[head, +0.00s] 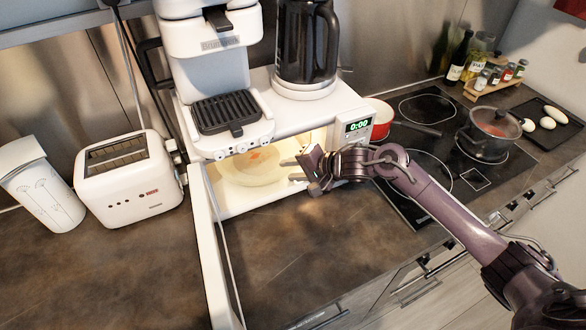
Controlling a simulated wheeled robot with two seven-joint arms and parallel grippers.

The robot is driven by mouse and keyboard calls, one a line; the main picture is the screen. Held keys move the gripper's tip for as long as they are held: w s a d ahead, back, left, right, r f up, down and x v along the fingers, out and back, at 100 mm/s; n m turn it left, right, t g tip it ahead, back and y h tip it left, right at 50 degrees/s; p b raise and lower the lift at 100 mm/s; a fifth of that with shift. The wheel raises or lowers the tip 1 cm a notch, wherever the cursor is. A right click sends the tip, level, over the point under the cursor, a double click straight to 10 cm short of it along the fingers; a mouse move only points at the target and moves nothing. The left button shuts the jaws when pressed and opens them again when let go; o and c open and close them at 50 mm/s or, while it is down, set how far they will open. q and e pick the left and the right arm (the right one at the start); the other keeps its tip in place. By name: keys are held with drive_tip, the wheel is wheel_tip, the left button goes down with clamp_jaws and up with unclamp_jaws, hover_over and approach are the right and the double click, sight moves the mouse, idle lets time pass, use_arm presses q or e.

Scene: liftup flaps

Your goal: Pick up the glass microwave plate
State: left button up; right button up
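The white microwave (318,116) stands on the counter with its door (207,230) swung open towards me. The glass microwave plate (240,177) lies inside the lit cavity, pale and see-through. A small orange patch shows on or behind it; I cannot tell which. My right gripper (294,172) is at the right side of the cavity opening, with its fingers pointing left towards the plate. Its fingers look apart, with nothing seen between them. It hides the right part of the opening, and I cannot tell if it touches the plate. My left gripper is not in view.
A coffee machine (208,60) and a black kettle (306,45) stand on the microwave. A toaster (128,180) and white canister (42,185) stand left. A red pot (379,118) and glass-lidded pot (489,130) are right, on the hob. The counter (135,270) in front is clear.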

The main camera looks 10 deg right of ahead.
drive_tip(key=shift+s+d, duration=0.1)
drive_tip(key=v, duration=0.7)
drive_tip(key=shift+r+b, duration=0.25)
drive_tip(key=shift+b, duration=0.15)
drive_tip(key=shift+s+d, duration=0.15)
